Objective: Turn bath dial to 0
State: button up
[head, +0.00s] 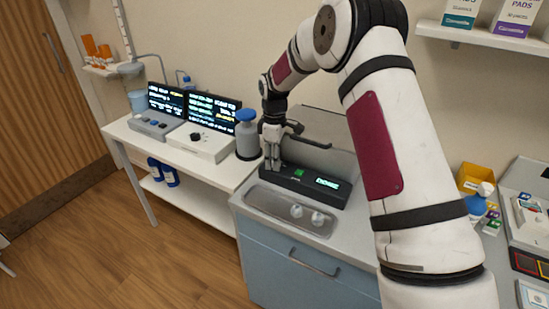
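A black panel (310,187) with a small green square and a lit display (327,183), which seems to read "DONE", runs along the front of a grey unit on the counter. My gripper (272,167) points down at the left end of this panel. Its fingers look close together. I cannot tell whether they touch anything or hold a dial; no bath dial shows clearly, and that end of the panel is partly hidden by the fingers. A black round knob (196,136) shows on a white box on the white table to the left, apart from my gripper.
A grey bottle with a blue cap (247,135) stands just left of my gripper. A metal tray (268,204) with two small white items lies in front of the panel. Two dark screens (212,112) stand on the white table. A yellow bin (474,180) is at the right.

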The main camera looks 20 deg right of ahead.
grip_shut()
jog(key=shift+n, duration=0.4)
jog(key=n+b, duration=0.1)
jog(key=n, duration=0.1)
jog(key=shift+n+b, duration=0.3)
jog(key=shift+b, duration=0.1)
jog(key=shift+s+n+b, duration=0.15)
jog(key=shift+n+b, duration=0.5)
jog(key=shift+n, duration=1.95)
grip_release()
